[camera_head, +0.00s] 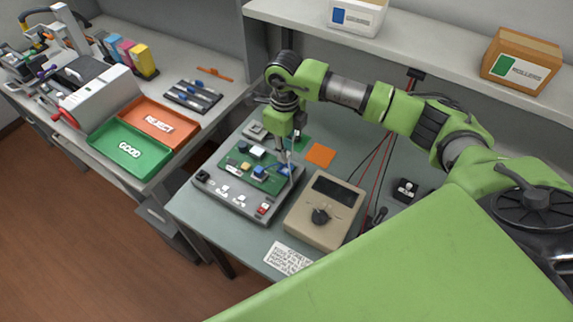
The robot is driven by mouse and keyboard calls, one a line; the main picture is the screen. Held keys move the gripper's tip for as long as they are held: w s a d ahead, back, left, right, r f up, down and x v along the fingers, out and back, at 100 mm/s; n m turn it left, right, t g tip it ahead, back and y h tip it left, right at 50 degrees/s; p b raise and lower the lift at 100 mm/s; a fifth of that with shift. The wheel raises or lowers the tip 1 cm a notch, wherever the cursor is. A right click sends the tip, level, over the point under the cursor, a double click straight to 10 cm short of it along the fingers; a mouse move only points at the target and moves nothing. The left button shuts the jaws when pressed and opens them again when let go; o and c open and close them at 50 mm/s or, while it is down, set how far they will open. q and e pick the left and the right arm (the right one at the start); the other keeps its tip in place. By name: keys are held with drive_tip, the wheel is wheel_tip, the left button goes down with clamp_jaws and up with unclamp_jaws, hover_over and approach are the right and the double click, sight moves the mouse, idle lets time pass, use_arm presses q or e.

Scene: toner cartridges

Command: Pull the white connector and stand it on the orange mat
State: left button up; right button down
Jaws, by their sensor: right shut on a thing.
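The orange mat (320,155) lies flat and bare on the grey-green bench, to the right of the circuit board. My right gripper (284,153) points down over the right part of the green circuit board (266,183), which sits on a grey test fixture (225,196). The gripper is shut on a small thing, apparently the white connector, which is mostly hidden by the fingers. I cannot tell whether it is still seated in the board. My left gripper is not in view.
A beige meter (324,209) with a dial stands right of the fixture. Red and black cables hang behind it. A shelf above holds a white bin (356,17) and a brown box (521,60). Green (130,148) and orange (160,122) trays are on the left bench.

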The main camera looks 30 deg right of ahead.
drive_tip(key=shift+r, duration=0.25)
drive_tip(key=shift+r+p, duration=1.05)
drive_tip(key=shift+r, duration=0.9)
